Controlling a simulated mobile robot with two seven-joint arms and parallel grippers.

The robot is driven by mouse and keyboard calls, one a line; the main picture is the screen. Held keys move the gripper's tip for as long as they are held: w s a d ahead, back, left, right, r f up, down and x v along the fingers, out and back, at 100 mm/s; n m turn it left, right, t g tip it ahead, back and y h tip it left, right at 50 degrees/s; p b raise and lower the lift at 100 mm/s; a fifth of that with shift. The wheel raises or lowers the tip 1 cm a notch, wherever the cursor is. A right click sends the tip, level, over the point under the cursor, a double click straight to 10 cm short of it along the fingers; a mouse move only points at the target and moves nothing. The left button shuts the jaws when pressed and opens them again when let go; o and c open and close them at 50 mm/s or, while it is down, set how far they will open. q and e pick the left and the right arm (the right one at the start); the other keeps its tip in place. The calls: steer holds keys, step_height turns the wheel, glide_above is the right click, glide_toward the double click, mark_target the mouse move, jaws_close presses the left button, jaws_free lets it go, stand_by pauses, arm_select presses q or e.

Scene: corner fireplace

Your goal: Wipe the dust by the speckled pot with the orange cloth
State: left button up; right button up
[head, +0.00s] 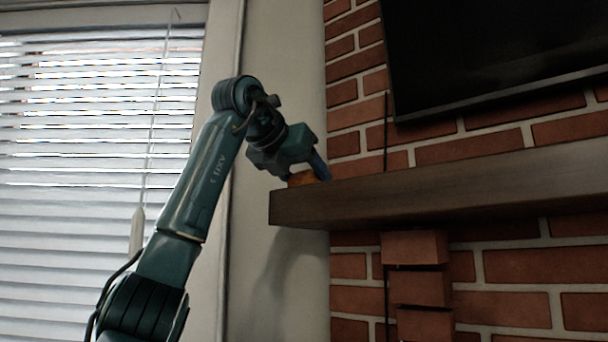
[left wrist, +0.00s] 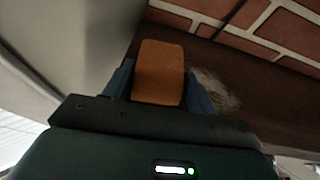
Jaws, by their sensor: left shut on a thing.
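My left gripper (head: 307,172) is over the left end of the wooden mantel. It is shut on the orange cloth (left wrist: 159,72), which sits between the two blue fingers in the left wrist view. The cloth also shows as a small orange patch at the mantel's top edge in the head view (head: 301,179). A pale, streaky patch of dust (left wrist: 216,90) lies on the dark mantel top, just right of the cloth and right finger in the left wrist view. No speckled pot can be made out in either view. My right gripper is not in view.
The dark wooden mantel (head: 430,187) runs right along a red brick wall (head: 480,150). A black television (head: 490,45) hangs above it. A window with white blinds (head: 80,150) is at the left. The mantel top is mostly hidden from the head camera.

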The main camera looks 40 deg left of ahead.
arm_select(q)
steer(key=shift+w+d, duration=0.2)
steer(key=shift+d, duration=1.4)
steer(key=shift+w+d+f, duration=0.15)
steer(key=shift+d, duration=2.1)
steer(key=shift+w+d+p, duration=0.2)
steer(key=shift+d+p, duration=0.15)
steer(key=shift+d, duration=0.95)
steer(key=shift+w+d+p, duration=0.2)
steer(key=shift+d+p, duration=0.1)
steer(key=shift+d, duration=1.05)
